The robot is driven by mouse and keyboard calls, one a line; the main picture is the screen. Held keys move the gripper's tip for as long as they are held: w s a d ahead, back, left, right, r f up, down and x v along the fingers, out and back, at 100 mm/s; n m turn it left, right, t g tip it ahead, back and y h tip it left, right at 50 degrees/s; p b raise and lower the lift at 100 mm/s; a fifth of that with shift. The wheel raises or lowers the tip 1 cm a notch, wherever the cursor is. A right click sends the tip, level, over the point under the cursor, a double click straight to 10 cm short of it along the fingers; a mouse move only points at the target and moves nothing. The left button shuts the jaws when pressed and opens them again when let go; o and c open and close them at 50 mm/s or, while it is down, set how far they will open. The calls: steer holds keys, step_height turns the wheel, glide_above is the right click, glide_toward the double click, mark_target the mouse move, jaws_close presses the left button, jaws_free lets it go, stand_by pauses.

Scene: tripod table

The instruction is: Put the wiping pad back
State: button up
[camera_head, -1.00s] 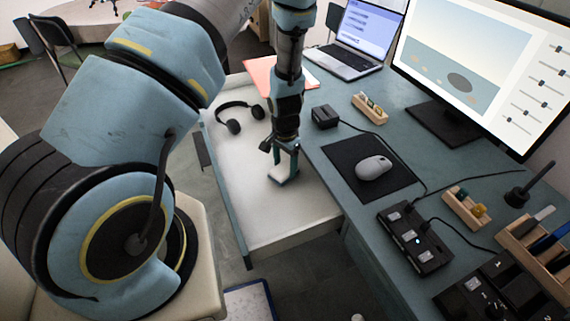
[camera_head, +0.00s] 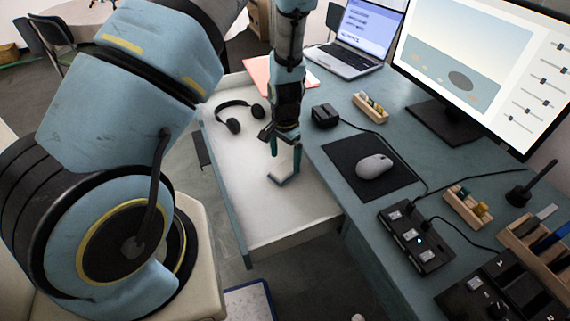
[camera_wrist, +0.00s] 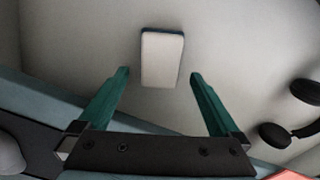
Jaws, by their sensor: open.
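The wiping pad (camera_wrist: 162,58), a small pale rounded block with a dark edge, lies on the floor of the open drawer (camera_head: 260,213). In the head view the pad (camera_head: 283,180) is small and partly hard to make out under my gripper. My gripper (camera_head: 285,163) is over the drawer with its green fingers apart and pointing down. In the wrist view my gripper (camera_wrist: 160,75) is open, and the pad shows between and beyond the fingertips, touching neither in the picture. Nothing is held.
Black headphones (camera_head: 240,116) lie in the drawer's far part. The desk on the right holds a mouse (camera_head: 374,166) on a dark mat, a black box (camera_head: 325,116), a button panel (camera_head: 415,237), a laptop (camera_head: 352,40) and a monitor (camera_head: 470,60). Bare drawer floor surrounds the pad.

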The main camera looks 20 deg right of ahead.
mark_target(285, 167)
step_height(285, 167, up, 9)
steer(key=b, duration=0.1)
steer(key=s+a+r+n, duration=0.1)
steer(key=a+r+n, duration=0.2)
steer(key=a+r, duration=0.2)
steer(key=s+a+r+n+t, duration=0.1)
steer(key=a+r+n, duration=0.3)
steer(key=a, duration=0.8)
steer(key=s+a+r+n, duration=0.2)
steer(key=a+r+n, duration=0.2)
steer(key=a+r, duration=0.3)
steer(key=shift+a+t, duration=0.3)
steer(key=shift+a, duration=0.75)
